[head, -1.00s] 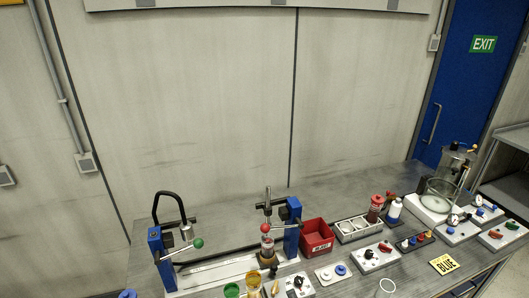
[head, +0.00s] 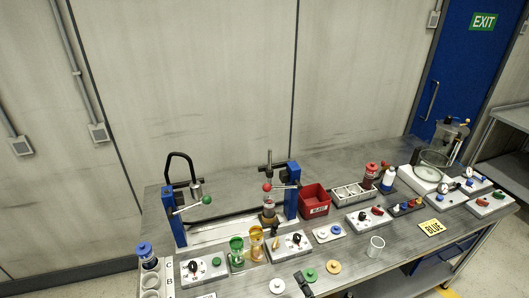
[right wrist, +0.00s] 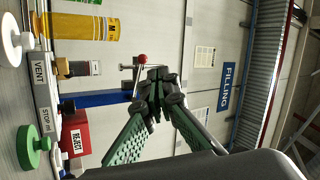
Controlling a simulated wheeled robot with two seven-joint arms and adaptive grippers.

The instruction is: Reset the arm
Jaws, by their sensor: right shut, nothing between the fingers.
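My right gripper (head: 303,282) shows as a small dark shape at the bottom edge of the head view, by the bench's front edge. In the right wrist view its green-padded fingers (right wrist: 156,88) meet at the tips, shut with nothing between them. In that view, a lever with a red ball (right wrist: 142,58) appears behind the fingertips. My left gripper is in neither view.
The bench holds blue posts (head: 291,195), a red REJECT bin (head: 315,201), yellow (head: 256,244) and green (head: 236,252) cylinders, and a clear cup (head: 375,246). A tube rack (head: 168,272) stands at the left end. Bare top lies around the cup.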

